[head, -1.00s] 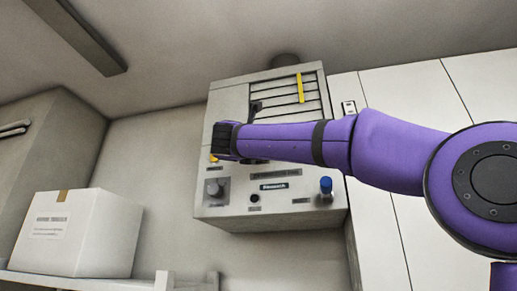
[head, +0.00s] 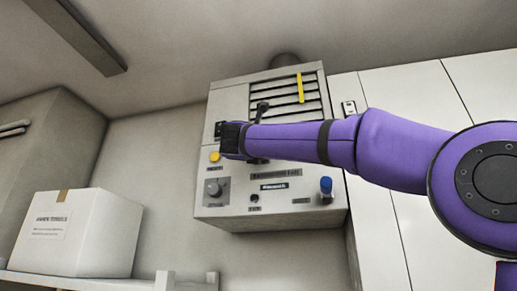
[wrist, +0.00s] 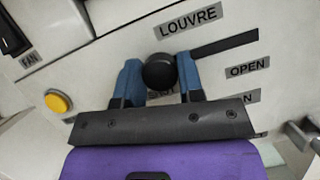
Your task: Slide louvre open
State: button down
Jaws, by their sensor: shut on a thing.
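My gripper (wrist: 160,82) has its two blue fingers on either side of a round black knob (wrist: 158,68) in the wrist view, shut on it. The knob sits on the panel below the LOUVRE label (wrist: 188,19). A dark straight slot (wrist: 226,43) runs from it to the right, above the OPEN label (wrist: 247,67). Another label is partly covered by the gripper. In the head view the louvre slats (head: 284,99) show dark gaps, with a yellow strip (head: 300,88) across them. My arm hides the knob there.
The grey wall unit (head: 225,100) also carries a yellow button (head: 214,157), a grey dial (head: 214,189) and a blue-topped knob (head: 326,185) below my arm. A white box (head: 85,235) stands on a shelf at the lower left.

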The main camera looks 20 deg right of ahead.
jog(key=s+d, duration=0.5)
jog(key=d, duration=0.2)
jog(key=shift+s+d, duration=0.15)
jog(key=c, duration=0.7)
grip_release()
jog(key=shift+s+d, duration=0.1)
jog(key=shift+d, duration=0.05)
jog(key=shift+c, duration=0.2)
jog(key=v, duration=1.1)
